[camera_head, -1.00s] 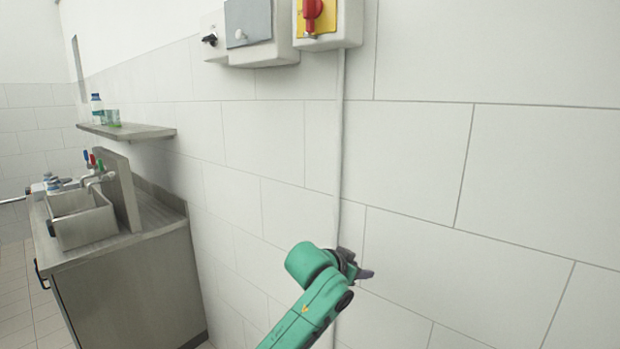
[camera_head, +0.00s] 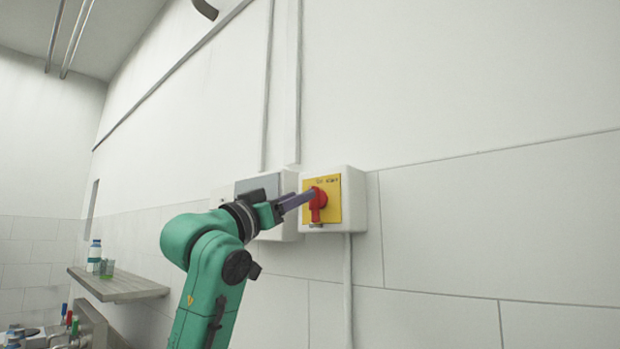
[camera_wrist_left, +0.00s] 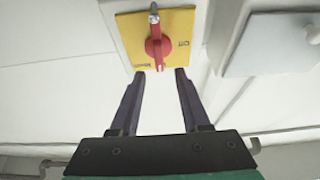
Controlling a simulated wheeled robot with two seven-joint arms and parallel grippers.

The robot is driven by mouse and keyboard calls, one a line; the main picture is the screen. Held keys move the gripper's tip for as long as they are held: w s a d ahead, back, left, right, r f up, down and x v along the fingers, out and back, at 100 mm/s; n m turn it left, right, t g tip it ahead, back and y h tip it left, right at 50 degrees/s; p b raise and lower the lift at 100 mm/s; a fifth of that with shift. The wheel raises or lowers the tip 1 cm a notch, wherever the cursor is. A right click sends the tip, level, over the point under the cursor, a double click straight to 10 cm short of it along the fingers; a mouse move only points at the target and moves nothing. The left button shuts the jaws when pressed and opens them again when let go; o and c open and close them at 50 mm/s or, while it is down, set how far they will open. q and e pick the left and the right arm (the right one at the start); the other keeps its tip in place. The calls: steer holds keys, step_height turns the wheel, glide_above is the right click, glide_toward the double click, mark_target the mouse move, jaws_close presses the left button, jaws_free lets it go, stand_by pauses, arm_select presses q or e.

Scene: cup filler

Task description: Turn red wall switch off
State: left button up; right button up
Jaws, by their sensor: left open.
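The red wall switch (camera_head: 318,204) is a red rotary knob on a yellow plate (camera_head: 335,190), set on a white box (camera_head: 352,200) on the wall. In the left wrist view the red knob (camera_wrist_left: 158,47) is at top centre, just ahead of the fingertips. My left gripper (camera_head: 308,197) is raised to the switch, with its fingers pointing at the knob. In the left wrist view the two fingers of the left gripper (camera_wrist_left: 161,75) are apart, with nothing between them. I cannot tell whether a fingertip touches the knob. My right gripper is not in view.
A grey-covered box (camera_head: 262,186) is mounted left of the switch, partly behind my left arm. A shelf (camera_head: 118,286) with a bottle (camera_head: 95,256) juts from the wall at left. The wall right of the switch is clear.

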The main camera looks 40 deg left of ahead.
mark_target(310, 188)
arm_select(q)
steer(key=p+x, duration=0.1)
steer(key=x, duration=0.1)
steer(key=p+x, duration=0.1)
steer(key=x, duration=0.1)
steer(key=shift+r, duration=0.4)
steer(key=shift+w+a+f, duration=0.1)
steer(key=shift+w+f, duration=0.1)
steer(key=shift+w, duration=0.2)
steer(key=shift+s, duration=0.1)
jaws_close()
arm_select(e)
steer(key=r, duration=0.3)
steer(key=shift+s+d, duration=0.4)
